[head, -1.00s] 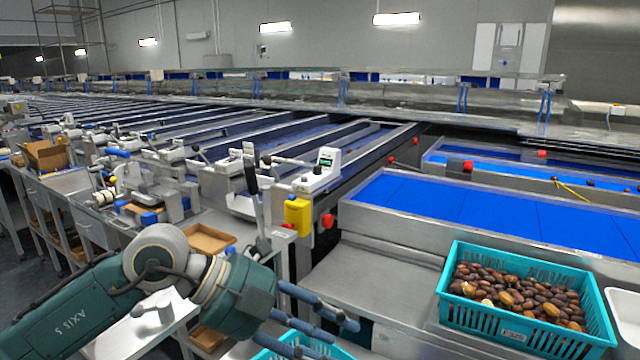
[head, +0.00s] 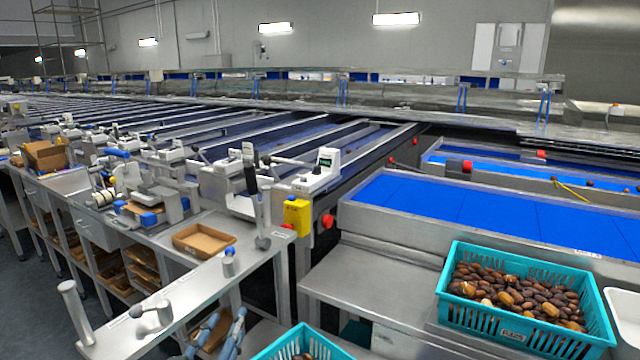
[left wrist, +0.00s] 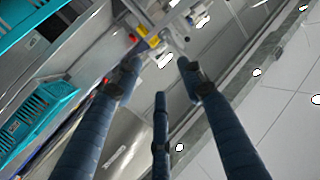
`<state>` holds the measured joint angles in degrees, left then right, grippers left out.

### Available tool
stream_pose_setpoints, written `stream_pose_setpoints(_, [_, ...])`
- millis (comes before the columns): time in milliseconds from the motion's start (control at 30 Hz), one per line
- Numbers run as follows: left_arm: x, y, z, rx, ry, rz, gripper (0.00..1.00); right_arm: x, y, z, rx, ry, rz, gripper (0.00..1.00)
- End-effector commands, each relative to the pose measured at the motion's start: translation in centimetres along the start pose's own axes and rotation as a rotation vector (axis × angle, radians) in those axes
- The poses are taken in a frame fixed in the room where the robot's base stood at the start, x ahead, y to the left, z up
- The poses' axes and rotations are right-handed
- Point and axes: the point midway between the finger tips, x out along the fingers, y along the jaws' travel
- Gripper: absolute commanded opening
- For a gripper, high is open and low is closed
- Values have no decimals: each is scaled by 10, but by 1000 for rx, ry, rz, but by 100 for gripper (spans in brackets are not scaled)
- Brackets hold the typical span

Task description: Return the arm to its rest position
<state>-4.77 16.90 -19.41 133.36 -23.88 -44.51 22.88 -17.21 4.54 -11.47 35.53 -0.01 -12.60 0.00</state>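My left gripper (head: 218,334) shows only as blue-grey finger parts at the bottom edge of the head view, in front of the steel bench. In the left wrist view its fingers (left wrist: 160,80) are spread apart with nothing between them. The rest of my left arm is out of the head view. My right gripper is in neither view.
A teal crate (head: 470,318) of brown dates stands on the steel table at right. Another teal crate (head: 325,340) is cut off at the bottom. A steel bench (head: 190,290) with upright posts and a brown tray (head: 204,239) lies beyond my gripper. A blue belt (head: 480,205) runs behind.

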Motion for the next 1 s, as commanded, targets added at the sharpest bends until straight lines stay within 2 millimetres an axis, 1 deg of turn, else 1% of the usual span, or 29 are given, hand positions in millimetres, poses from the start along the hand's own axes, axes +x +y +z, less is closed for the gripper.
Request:
stream_pose_setpoints(33, [-10,-2,32,-15,-98,-9,40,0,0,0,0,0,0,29])
stream_pose_setpoints(67, [-16,-4,50,-20,-155,-14,40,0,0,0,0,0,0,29])
stream_pose_setpoints(100, [-26,-5,74,-27,-232,-17,40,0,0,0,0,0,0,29])
stream_pose_setpoints(167, [-43,-5,108,-35,-345,-17,40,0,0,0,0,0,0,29])
stream_pose_setpoints(200, [-56,-4,129,-39,-421,-13,40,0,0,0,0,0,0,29])
stream_pose_setpoints(267, [-79,-2,161,-45,-533,-3,40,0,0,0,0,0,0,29])
stream_pose_setpoints(300, [-95,0,180,-48,-605,8,40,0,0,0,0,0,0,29])
stream_pose_setpoints(367, [-119,4,204,-51,-704,25,40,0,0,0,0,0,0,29])
stream_pose_setpoints(400, [-134,7,217,-53,-762,39,40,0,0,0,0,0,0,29])
stream_pose_setpoints(467, [-156,11,234,-56,-842,59,40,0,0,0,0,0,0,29])
stream_pose_setpoints(500, [-171,14,244,-58,-890,73,40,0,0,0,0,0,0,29])
stream_pose_setpoints(600, [-203,20,263,-62,-997,108,40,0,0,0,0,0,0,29])
stream_pose_setpoints(767, [-254,30,285,-67,-1146,169,40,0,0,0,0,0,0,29])
stream_pose_setpoints(800, [-266,33,290,-69,-1182,185,40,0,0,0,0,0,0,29])
stream_pose_setpoints(900, [-254,39,320,-65,-1193,187,40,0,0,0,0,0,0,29])
stream_pose_setpoints(967, [-250,43,338,-64,-1199,189,40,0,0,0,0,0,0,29])
stream_pose_setpoints(1000, [-247,46,350,-64,-1204,190,40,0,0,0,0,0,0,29])
